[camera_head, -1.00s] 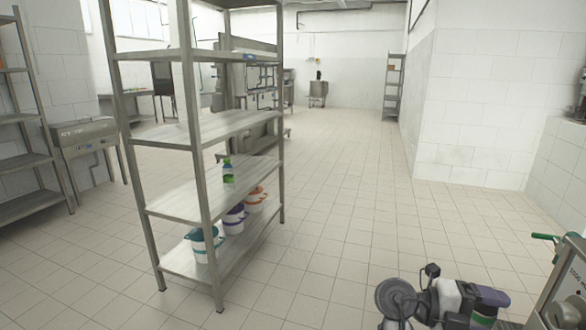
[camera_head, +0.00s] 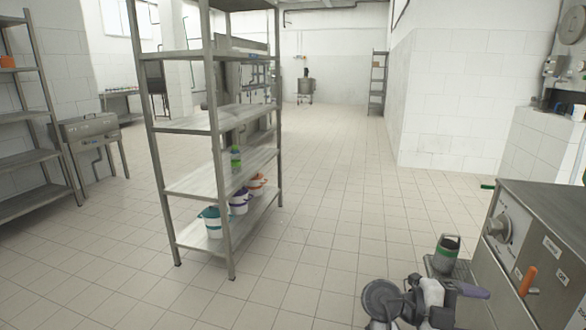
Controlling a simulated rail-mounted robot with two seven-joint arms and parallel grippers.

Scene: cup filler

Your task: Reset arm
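The steel machine (camera_head: 548,235) stands at the right edge with a knob and an orange handle on its front. A grey-green cup (camera_head: 447,254) is upright on or by a low ledge at the machine's left side. A white, black and purple arm part of mine (camera_head: 432,292) with a round grey disc shows at the bottom right, left of the machine. It seems to be my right arm. I cannot make out its fingertips or see anything held. My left gripper does not show.
A tall steel shelf (camera_head: 221,178) stands left of centre, holding several small buckets and a green bottle (camera_head: 235,158). Another shelf (camera_head: 30,157) and a steel unit (camera_head: 92,140) are at the far left. The tiled floor (camera_head: 330,190) between shelf and machine is clear.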

